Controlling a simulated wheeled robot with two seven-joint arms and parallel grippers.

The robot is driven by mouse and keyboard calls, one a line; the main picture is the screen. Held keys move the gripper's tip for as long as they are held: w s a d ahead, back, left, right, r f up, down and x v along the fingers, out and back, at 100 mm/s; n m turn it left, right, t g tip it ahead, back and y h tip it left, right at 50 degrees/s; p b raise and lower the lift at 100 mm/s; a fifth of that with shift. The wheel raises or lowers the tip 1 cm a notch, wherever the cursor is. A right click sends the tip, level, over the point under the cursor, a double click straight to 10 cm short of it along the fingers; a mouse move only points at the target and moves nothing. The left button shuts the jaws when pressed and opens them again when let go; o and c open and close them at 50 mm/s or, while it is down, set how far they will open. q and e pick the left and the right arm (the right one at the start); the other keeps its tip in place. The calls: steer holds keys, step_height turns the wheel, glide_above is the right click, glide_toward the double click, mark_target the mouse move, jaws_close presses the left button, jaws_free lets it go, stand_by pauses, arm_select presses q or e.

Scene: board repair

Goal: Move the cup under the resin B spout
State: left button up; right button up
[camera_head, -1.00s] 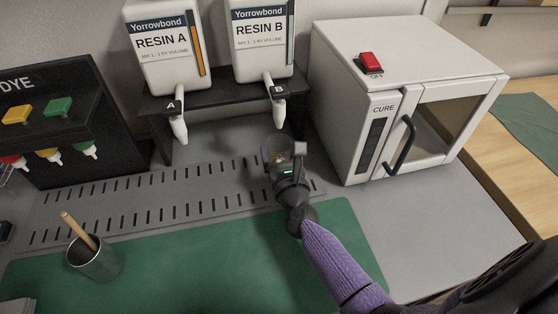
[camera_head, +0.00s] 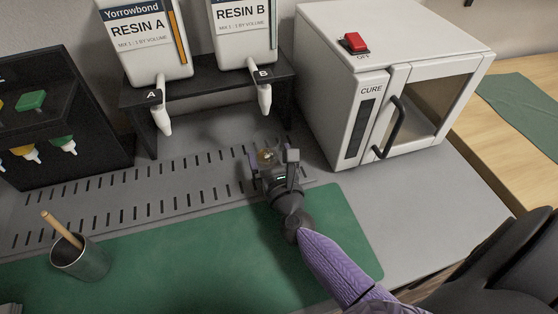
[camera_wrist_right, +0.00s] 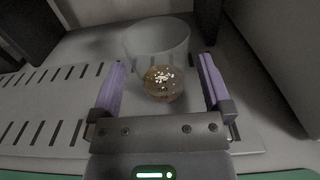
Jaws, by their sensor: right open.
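The clear cup (camera_head: 267,152) stands on the slotted grey strip, with amber-brown liquid and pale specks in its bottom. In the head view it is below the resin B spout (camera_head: 265,98) and slightly nearer me; I cannot tell if it is exactly under the tip. My right gripper (camera_head: 273,163) is open, with its fingers on either side of the cup's near part. The cup (camera_wrist_right: 158,55) also shows in the right wrist view, with gaps between it and the purple finger pads. My left gripper is not in view.
The resin A spout (camera_head: 162,117) hangs to the left. The white cure oven (camera_head: 342,105) stands close on the right. A grey pot with a stick (camera_head: 82,262) stands on the green mat (camera_head: 185,250). The dye rack (camera_head: 95,125) is at the left.

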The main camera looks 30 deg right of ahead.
steer(key=v, duration=0.9)
steer(key=shift+s+a, duration=0.1)
steer(key=shift+s, duration=0.05)
stand_by(0.4)
stand_by(1.3)
stand_by(0.3)
